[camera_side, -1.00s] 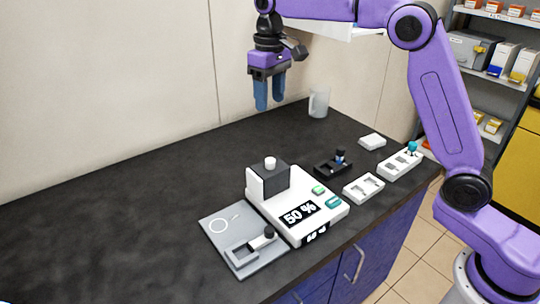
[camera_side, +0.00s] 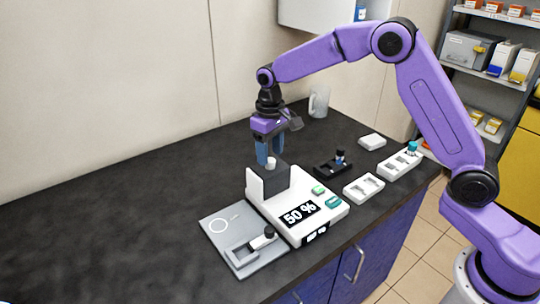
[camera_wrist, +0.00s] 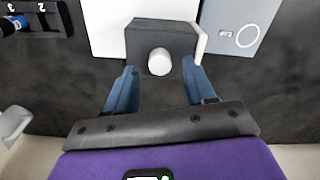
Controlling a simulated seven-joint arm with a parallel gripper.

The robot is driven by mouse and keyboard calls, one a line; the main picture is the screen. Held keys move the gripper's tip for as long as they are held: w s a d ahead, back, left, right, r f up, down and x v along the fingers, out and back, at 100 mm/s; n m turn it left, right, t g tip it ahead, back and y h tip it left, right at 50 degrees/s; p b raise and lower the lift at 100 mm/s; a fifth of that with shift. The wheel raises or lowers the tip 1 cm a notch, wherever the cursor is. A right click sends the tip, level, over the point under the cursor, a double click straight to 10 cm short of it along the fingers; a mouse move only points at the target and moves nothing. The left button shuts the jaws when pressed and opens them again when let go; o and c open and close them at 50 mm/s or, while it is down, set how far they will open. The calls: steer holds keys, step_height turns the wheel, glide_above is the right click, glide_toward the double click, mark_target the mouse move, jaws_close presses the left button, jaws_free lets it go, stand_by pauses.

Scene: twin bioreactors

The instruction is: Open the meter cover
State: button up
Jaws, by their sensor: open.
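The meter (camera_side: 304,221) is a white box on the dark bench with a display reading "50 %". Its dark grey cover (camera_side: 275,182) is at the back left of the box, with a white round knob (camera_side: 270,163) on it. In the wrist view the cover (camera_wrist: 160,34) lies ahead and its knob (camera_wrist: 160,62) is between the fingertips. My gripper (camera_side: 269,163) is open, pointing down at the knob; in the wrist view my gripper (camera_wrist: 160,75) has a blue finger on either side of it. A gap shows between each finger and the knob.
A grey plate (camera_side: 236,240) with a tray and dark-capped vial lies left of the meter. A black rack (camera_side: 333,168) and white holders (camera_side: 364,187) stand to the right. A glass mug (camera_side: 318,103) is behind. The left bench is clear.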

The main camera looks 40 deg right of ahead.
steer(key=shift+f, duration=1)
jaws_close()
steer(key=d, duration=0.9)
steer(key=shift+d, duration=0.15)
steer(key=shift+w, duration=0.1)
jaws_free()
steer(key=shift+r, duration=0.1)
